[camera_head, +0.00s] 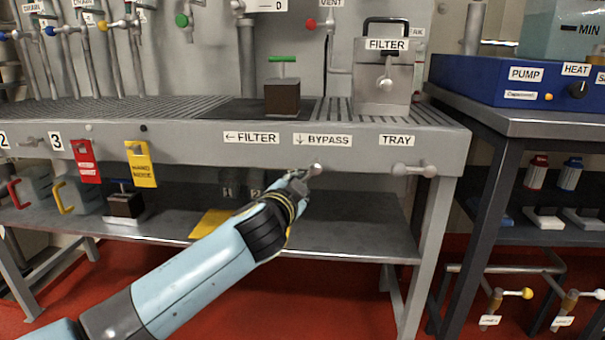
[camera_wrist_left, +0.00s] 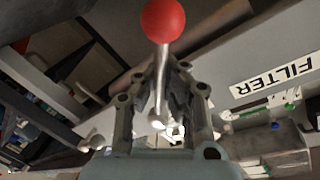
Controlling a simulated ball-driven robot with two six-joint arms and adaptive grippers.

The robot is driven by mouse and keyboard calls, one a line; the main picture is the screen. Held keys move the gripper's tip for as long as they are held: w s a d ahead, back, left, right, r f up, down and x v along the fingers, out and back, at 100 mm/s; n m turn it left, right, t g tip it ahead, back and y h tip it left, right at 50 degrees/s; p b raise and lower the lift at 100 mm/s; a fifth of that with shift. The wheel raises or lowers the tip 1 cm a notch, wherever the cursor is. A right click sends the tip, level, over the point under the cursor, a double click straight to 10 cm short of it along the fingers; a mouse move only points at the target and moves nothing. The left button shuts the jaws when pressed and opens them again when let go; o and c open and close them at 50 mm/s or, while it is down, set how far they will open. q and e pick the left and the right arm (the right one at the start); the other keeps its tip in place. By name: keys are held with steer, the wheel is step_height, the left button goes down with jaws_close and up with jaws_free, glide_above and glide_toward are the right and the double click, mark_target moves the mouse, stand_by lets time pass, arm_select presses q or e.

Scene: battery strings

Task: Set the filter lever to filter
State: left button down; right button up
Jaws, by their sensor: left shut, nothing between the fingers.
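The filter lever's metal pivot (camera_head: 316,168) shows on the bench front below the BYPASS label (camera_head: 322,140). In the left wrist view, which is upside down, the lever is a metal rod ending in a red ball (camera_wrist_left: 163,20), pointing towards the BYPASS side, downward. The ball is hidden in the head view. My left gripper (camera_head: 300,182) is at the lever, just below and left of the pivot. Its fingers are shut with nothing between them; the rod lines up with them in the wrist view, and contact is unclear. The FILTER label (camera_head: 251,138) is left of BYPASS. My right gripper is out of view.
Red (camera_head: 85,161) and yellow (camera_head: 141,164) tags hang on the bench front to the left. A dark block with a green handle (camera_head: 282,95) stands on the bench top.

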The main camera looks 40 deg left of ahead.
arm_select(q)
steer(key=shift+s+a+r+m+p, duration=0.1)
steer(key=shift+s+r+m+p, duration=0.05)
steer(key=shift+r+m+p, duration=0.3)
steer(key=m+p, duration=0.1)
steer(key=p, duration=0.1)
steer(key=r+m+p, duration=0.1)
steer(key=m, duration=0.1)
steer(key=a+m+g+y+p, duration=0.1)
steer(key=p, duration=0.1)
steer(key=shift+s+r+p, duration=0.3)
steer(key=shift+s+r, duration=0.05)
steer(key=shift+r, duration=0.05)
steer(key=shift+s+a+r+m+g+y+p, duration=0.1)
steer(key=shift+r+m+g+y+p, duration=0.15)
steer(key=shift+m+p, duration=0.5)
steer(key=shift+r+m+g+y+p, duration=0.2)
steer(key=shift+m+p, duration=0.35)
steer(key=shift+m, duration=0.25)
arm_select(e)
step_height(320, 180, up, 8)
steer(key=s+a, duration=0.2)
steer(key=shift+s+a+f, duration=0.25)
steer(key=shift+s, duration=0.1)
arm_select(q)
steer(key=c, duration=1.4)
jaws_free()
steer(key=shift+r, duration=0.2)
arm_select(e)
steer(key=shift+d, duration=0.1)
